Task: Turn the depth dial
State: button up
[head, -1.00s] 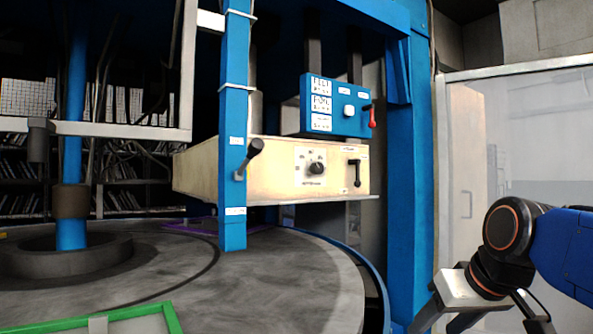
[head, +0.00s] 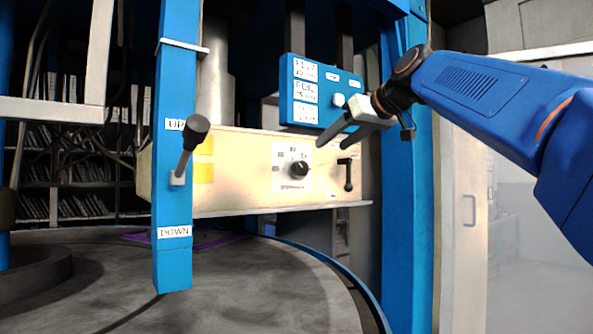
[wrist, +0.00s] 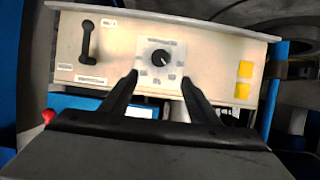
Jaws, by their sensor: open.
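The depth dial is a round black knob (head: 299,169) on a white scale plate, on the front of a cream box (head: 240,190). In the wrist view the dial (wrist: 161,57) shows upside down, beyond and between my two fingertips. My gripper (head: 333,141) is in front of the box, up and to the right of the dial in the head view. Its fingers are apart with nothing between them, and it does not appear to touch the dial. My gripper also shows in the wrist view (wrist: 160,80).
A black handle (head: 348,174) is right of the dial. A lever (head: 190,150) marked UP and DOWN stands on a blue post (head: 172,255) at left. A blue control box (head: 300,91) with labels hangs above. A grey round table (head: 230,290) lies below.

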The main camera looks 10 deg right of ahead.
aim_at(303, 167)
jog(key=x, duration=1.7)
jog(key=shift+s, duration=0.1)
jog(key=c, duration=1)
